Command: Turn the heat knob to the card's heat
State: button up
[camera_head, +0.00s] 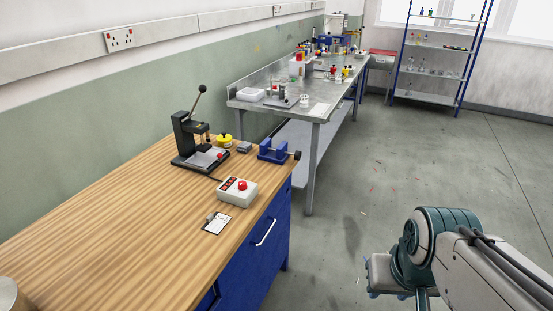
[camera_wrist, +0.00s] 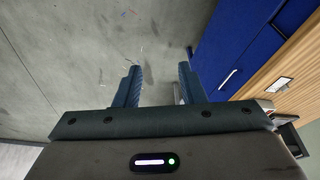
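My gripper (camera_wrist: 157,72) is open and empty in the wrist view, its two dark fingers apart above grey floor. In the head view my arm is at the lower right, over the floor and clear of the benches. A small clipboard card (camera_head: 216,223) lies on the wooden bench near its front edge; its writing is too small to read. A white card also shows on the wooden top in the wrist view (camera_wrist: 279,85). I cannot make out a heat knob for sure in either view.
The wooden bench (camera_head: 110,220) holds a lever press (camera_head: 190,140), a red-button box (camera_head: 237,192) and a blue vise (camera_head: 273,151). The steel table (camera_head: 260,103) behind carries several small devices. A blue shelf rack (camera_head: 432,72) stands at the back. The floor (camera_head: 400,150) is mostly open.

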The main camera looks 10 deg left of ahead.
aim_at(242, 185)
jog(key=u, duration=0.2)
jog(key=i, duration=1)
jog(key=u, duration=0.5)
